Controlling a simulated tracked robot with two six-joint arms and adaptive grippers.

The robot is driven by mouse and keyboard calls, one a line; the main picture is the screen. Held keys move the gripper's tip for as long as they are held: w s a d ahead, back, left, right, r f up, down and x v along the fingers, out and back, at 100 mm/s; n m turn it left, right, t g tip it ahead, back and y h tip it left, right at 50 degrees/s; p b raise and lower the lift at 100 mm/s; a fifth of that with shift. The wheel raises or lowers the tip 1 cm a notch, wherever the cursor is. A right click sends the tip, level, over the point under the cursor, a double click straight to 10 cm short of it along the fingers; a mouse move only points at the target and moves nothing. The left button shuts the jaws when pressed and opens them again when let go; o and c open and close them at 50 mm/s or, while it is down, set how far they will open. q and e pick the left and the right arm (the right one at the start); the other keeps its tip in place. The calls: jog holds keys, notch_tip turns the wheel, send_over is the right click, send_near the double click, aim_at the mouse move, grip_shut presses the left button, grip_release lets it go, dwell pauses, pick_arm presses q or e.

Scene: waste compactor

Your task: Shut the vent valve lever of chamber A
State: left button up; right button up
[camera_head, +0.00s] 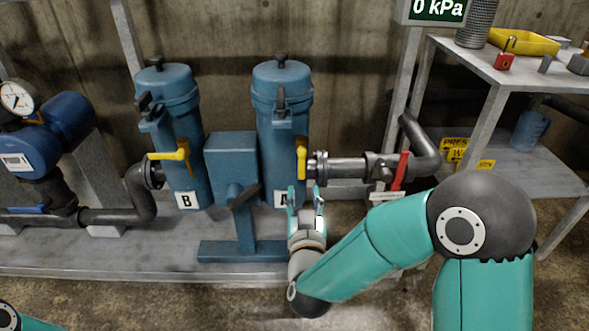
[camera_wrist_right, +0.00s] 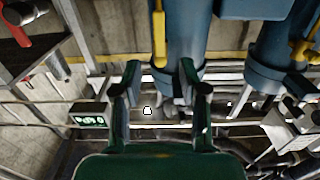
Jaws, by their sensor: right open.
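Chamber A (camera_head: 268,125) is the right one of two blue upright cylinders; its "A" label is partly hidden by my right gripper. Its yellow lever (camera_head: 302,160) stands vertical on the chamber's right front. My right gripper (camera_head: 305,195) is open and empty, just below the lever, fingers pointing up toward it. In the right wrist view the yellow lever (camera_wrist_right: 159,38) lies just beyond the open fingertips (camera_wrist_right: 160,68), lined up between them, with no clear contact. My left gripper is out of view.
Chamber B (camera_head: 180,120) has a horizontal yellow lever (camera_head: 168,155). A blue box on a stand (camera_head: 232,160) is between the chambers. A red-handled valve (camera_head: 400,170) is on the pipe at right. A shelf (camera_head: 480,65) holds a yellow tray (camera_head: 525,42). The display (camera_head: 438,9) reads 0 kPa.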

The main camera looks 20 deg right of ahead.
aim_at(301, 168)
jog(key=b+x, duration=0.1)
jog(key=x, duration=1)
grip_shut()
